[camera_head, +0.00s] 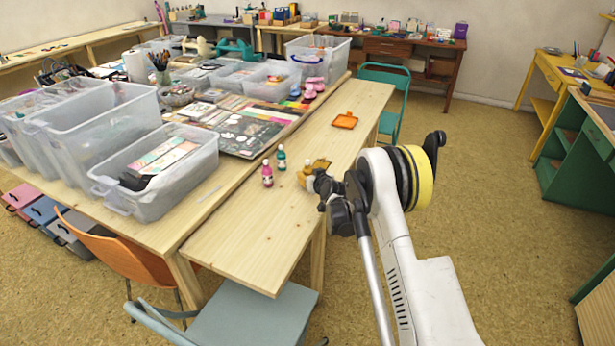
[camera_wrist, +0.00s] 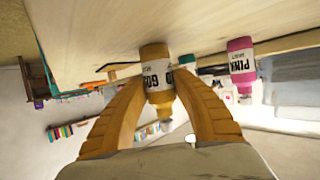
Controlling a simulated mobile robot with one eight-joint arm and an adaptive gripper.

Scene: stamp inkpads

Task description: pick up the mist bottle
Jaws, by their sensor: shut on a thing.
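A gold-coloured bottle (camera_wrist: 156,75) with a white label reading "GOLD" is between the fingers of my gripper (camera_wrist: 160,108) in the wrist view, where it appears upside down. My gripper is shut on it. In the camera_head view my gripper (camera_head: 313,172) is over the right edge of the light wooden table (camera_head: 245,235), and the gold bottle is hard to tell apart from the similarly coloured fingers. Its base is close to the table top; I cannot tell whether it touches.
A pink bottle (camera_head: 267,173) and a teal bottle (camera_head: 281,157) stand just left of my gripper. The pink one also shows in the wrist view (camera_wrist: 241,66). An orange tray (camera_head: 345,121) lies farther back. Clear bins (camera_head: 160,170) stand left. The table's near end is clear.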

